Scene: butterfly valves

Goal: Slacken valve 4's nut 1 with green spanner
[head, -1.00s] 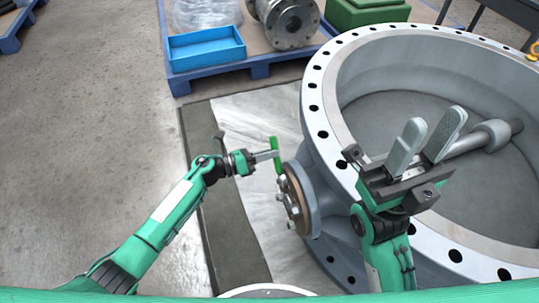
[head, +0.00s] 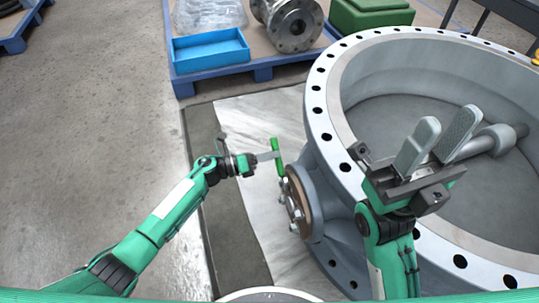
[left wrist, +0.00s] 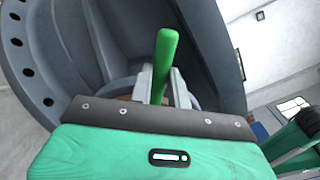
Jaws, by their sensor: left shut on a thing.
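The green spanner (head: 276,157) is held in my left gripper (head: 268,157), which is shut on it. It also shows in the left wrist view (left wrist: 166,52) between the two fingers, pointing away from the palm. The spanner is close to the round flange (head: 296,198) with nuts on the side of the large grey valve (head: 318,180). Whether its end touches a nut cannot be told. The nuts' numbers cannot be read. My right gripper (head: 437,140) is open and empty, above the valve's wide ring.
A blue pallet (head: 262,72) at the back bears a blue tray (head: 210,50), a metal pipe fitting (head: 290,25) and a green box (head: 370,14). A mat with a pale sheet (head: 250,120) lies under the valve.

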